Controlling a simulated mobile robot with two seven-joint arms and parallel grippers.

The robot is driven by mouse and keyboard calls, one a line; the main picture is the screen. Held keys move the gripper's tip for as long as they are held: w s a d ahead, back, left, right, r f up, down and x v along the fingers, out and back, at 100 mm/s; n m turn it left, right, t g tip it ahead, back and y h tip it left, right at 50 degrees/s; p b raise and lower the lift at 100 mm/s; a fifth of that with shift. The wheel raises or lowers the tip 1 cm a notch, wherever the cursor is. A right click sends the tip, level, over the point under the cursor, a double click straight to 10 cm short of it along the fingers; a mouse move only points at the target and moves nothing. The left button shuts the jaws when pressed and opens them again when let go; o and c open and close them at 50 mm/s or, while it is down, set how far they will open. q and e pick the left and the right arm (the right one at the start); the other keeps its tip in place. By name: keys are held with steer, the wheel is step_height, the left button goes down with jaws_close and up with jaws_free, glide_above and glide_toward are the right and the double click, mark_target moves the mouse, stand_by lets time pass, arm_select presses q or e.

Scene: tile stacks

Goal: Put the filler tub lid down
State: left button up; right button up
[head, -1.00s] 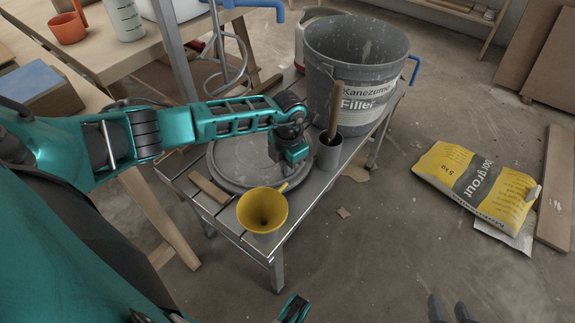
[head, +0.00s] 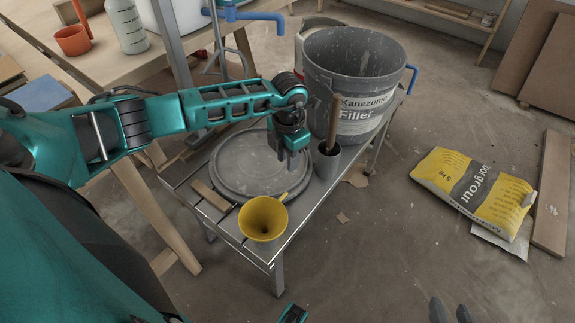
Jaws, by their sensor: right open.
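The filler tub lid (head: 236,170) is a round grey disc lying flat on the metal bench, behind the yellow funnel. My left gripper (head: 287,158) points down over the right part of the lid, and its arm hides some of the lid's far edge. Whether its fingers are parted, or touch the lid, I cannot tell. The grey filler tub (head: 357,60) stands open, without a lid on it, at the back end of the bench.
The metal bench (head: 262,257) also holds the yellow funnel (head: 263,218), a wooden strip (head: 211,194) and a metal cup (head: 327,166) with a wooden handle, close to the right of my left gripper. A grout bag (head: 474,190) lies on the floor at right.

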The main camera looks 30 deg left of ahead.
arm_select(q)
step_height(320, 180, up, 5)
steer(key=s+d+r+n+h, duration=0.15)
steer(key=d+h, duration=0.25)
steer(key=d, duration=0.4)
steer(key=s+d+h, duration=0.3)
steer(key=d+h, duration=0.2)
steer(key=d, duration=0.3)
steer(key=s+d+r+n+h, duration=0.1)
steer(key=s+d+h, duration=0.25)
steer(key=d, duration=0.55)
step_height(320, 180, up, 8)
steer(key=w+n+t+h, duration=0.2)
steer(key=n+t+h, duration=0.2)
steer(key=n+t, duration=0.9)
steer(key=a+f+n+t+y, duration=0.35)
steer(key=a+n+y, duration=0.35)
steer(key=n, duration=0.5)
steer(key=s+a+f+n+g+y, duration=0.4)
steer(key=s+f+n+g+y, duration=0.1)
steer(key=s+f+n, duration=0.4)
step_height(320, 180, down, 2)
steer(key=shift+a+f+n+g+y+p, duration=0.15)
steer(key=shift+a+n+g+y+p, duration=0.2)
steer(key=shift+y, duration=0.3)
steer(key=shift+d, duration=0.1)
